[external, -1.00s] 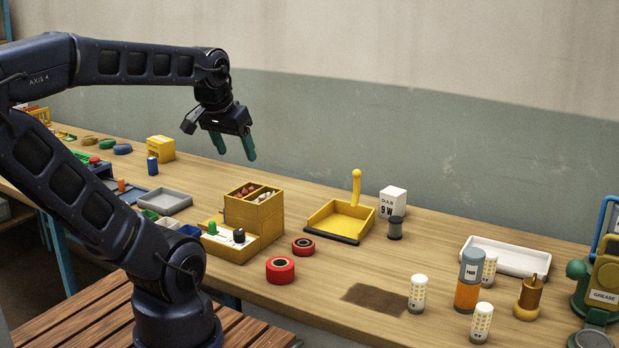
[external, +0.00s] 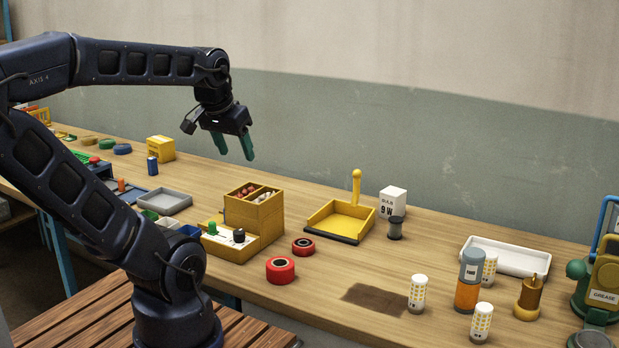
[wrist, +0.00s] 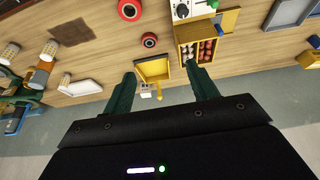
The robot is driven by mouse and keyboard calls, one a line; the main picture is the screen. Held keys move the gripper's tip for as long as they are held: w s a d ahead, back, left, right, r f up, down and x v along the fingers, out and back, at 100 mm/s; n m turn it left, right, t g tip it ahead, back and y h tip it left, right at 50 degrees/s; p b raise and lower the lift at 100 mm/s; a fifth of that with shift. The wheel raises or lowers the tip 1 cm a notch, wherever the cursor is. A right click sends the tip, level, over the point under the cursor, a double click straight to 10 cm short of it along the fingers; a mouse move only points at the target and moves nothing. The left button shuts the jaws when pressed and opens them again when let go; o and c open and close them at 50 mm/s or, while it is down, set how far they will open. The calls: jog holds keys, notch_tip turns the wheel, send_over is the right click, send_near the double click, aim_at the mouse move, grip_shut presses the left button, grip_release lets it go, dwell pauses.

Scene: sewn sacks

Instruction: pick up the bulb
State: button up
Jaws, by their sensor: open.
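My gripper (external: 233,146) is open and empty, high above the bench, its green fingers pointing down. In the wrist view its fingers (wrist: 163,88) are spread with nothing between them at the tips; the yellow dustpan lies in the background there. No bare bulb can be made out for certain. A small white box (external: 392,201) marked "9 W" stands upright behind a dark grey cylinder (external: 395,228), right of the dustpan. The first word on its label is hard to read. The gripper is well to the left of this box and above it, not touching it.
The yellow dustpan (external: 332,221) has an upright handle. A yellow divided box (external: 254,214) holds red and pale items. Red rolls (external: 280,270), spotted white cylinders (external: 418,293), an orange-grey canister (external: 468,281) and a white tray (external: 505,256) share the bench. A wall stands behind.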

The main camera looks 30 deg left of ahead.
jog(key=n+g+h, duration=1.1)
jog(key=n+h, duration=0.2)
jog(key=h, duration=0.3)
send_near(418, 287)
jog(key=shift+w+a+f, duration=0.35)
jog(key=shift+w+a, duration=0.15)
jog(key=shift+w+a+f, duration=0.35)
jog(key=shift+w+a, duration=0.15)
jog(key=shift+w+d+f+n+h, duration=0.2)
jog(key=shift+d+f+n+h, duration=0.2)
jog(key=shift+f, duration=0.15)
jog(key=x, duration=0.5)
jog(key=shift+s+d, duration=0.1)
jog(key=shift+d, duration=0.1)
jog(key=shift+r+x, duration=0.15)
jog(key=shift+x, duration=1.2)
jog(key=shift+r+x, duration=0.15)
jog(key=shift+x, duration=1.2)
jog(key=shift+s+a, duration=0.15)
jog(key=c, duration=1.1)
jog(key=shift+o, duration=0.2)
